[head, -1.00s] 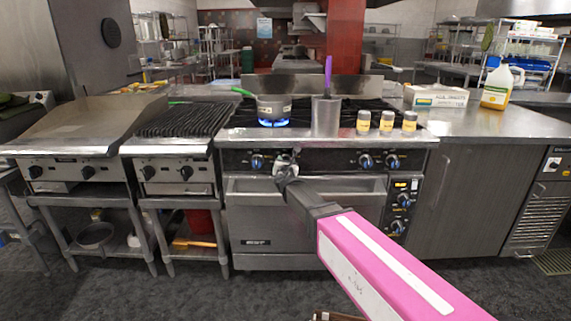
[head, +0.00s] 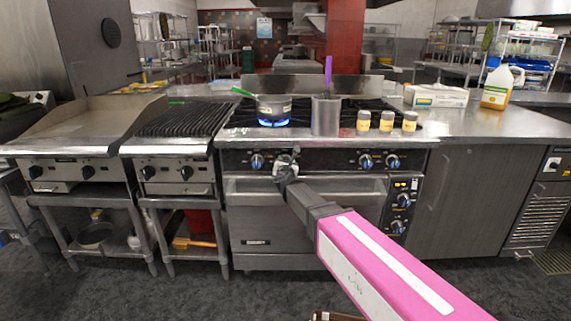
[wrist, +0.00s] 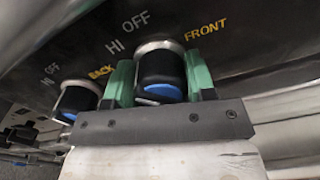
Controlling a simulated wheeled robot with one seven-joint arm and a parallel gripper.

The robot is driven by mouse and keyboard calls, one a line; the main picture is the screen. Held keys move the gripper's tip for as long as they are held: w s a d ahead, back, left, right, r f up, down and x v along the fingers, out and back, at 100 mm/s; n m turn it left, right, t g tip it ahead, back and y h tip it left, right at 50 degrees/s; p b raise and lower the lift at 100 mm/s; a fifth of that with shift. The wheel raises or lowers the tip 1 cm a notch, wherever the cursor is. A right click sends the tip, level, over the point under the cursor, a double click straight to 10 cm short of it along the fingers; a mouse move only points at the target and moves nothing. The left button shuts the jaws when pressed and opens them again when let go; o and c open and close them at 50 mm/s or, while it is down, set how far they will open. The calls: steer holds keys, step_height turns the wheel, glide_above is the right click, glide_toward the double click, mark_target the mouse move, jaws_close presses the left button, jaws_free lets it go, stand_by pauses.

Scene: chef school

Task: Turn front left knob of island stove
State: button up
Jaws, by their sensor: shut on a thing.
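The island stove (head: 306,218) stands in front of me, with a row of knobs on its dark front panel. In the wrist view, a black knob (wrist: 160,66) with a blue mark sits beside the yellow word FRONT. My gripper (wrist: 160,82) has its green fingers on both sides of this knob and is shut on it. In the head view, my gripper (head: 285,166) is at the left pair of knobs and hides the right one of that pair. The other one, the BACK knob (wrist: 77,98), is free; it also shows in the head view (head: 257,161).
A small pot (head: 273,106) stands over a blue flame on the stove. A metal container (head: 325,118) with a purple utensil and several spice jars (head: 387,121) stand to its right. The oven door handle runs below the panel. A griddle and a grill stand at left.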

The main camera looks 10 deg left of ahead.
steer(key=o, duration=0.9)
steer(key=shift+s, duration=0.15)
steer(key=v, duration=1)
steer(key=shift+s, duration=0.3)
